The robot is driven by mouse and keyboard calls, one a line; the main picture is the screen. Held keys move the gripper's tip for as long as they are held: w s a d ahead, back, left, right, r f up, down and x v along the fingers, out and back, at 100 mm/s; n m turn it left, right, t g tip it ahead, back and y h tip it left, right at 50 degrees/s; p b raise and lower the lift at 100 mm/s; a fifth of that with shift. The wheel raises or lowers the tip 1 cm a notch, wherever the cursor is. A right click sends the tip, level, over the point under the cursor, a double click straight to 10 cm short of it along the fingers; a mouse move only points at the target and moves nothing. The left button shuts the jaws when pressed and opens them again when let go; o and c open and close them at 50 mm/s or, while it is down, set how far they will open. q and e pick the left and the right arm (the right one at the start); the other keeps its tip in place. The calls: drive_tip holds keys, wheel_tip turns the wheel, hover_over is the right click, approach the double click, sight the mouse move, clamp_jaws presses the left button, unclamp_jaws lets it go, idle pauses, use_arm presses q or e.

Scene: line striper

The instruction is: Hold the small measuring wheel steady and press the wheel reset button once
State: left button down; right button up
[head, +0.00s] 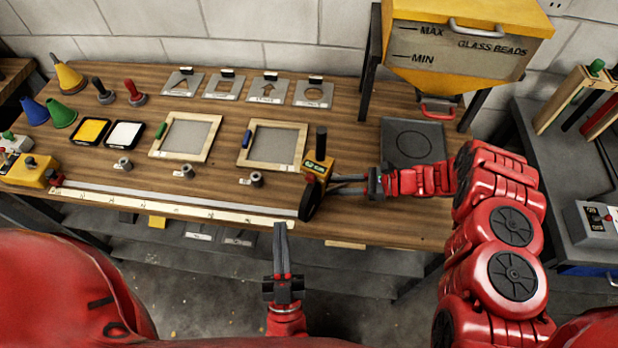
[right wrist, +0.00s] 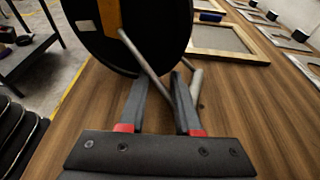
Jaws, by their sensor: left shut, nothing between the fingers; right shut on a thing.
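The small measuring wheel stands at the table's front edge in the head view, with a yellow body (head: 319,168), a black upright handle (head: 321,142) and a black wheel (head: 309,200). A small dark display with green marks shows on the body; I cannot make out the reset button. My right gripper (head: 334,184) reaches in from the right and is shut on the measuring wheel. In the right wrist view the black disc (right wrist: 160,35) fills the top, with a thin grey rod between the fingers (right wrist: 158,90). My left gripper (head: 279,228) is shut and empty, apart from the wheel, below and left of it.
A long pale ruler (head: 170,205) runs along the table's front edge, left of the wheel. Two framed screens (head: 272,162) and small metal cylinders (head: 257,179) lie behind. A yellow glass-beads hopper (head: 455,60) stands at the back right. Bare wood lies around my right gripper.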

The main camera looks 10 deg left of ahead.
drive_tip(key=shift+s+f, duration=0.1)
use_arm(q)
approach(310, 178)
drive_tip(key=shift+w+a+r, duration=0.75)
drive_tip(key=shift+w+r, duration=0.1)
drive_tip(key=shift+w, duration=0.1)
drive_tip(key=shift+w+a+r, duration=0.7)
drive_tip(key=shift+w+r, duration=0.2)
drive_tip(key=shift+w, duration=0.15)
idle(0.8)
drive_tip(key=shift+w+d, duration=0.15)
drive_tip(key=shift+w, duration=0.15)
drive_tip(key=shift+w+d, duration=0.15)
drive_tip(key=shift+w, duration=0.25)
idle(0.6)
idle(0.3)
drive_tip(key=shift+s+a, duration=0.25)
drive_tip(key=shift+s, duration=0.55)
drive_tip(key=shift+s, duration=0.1)
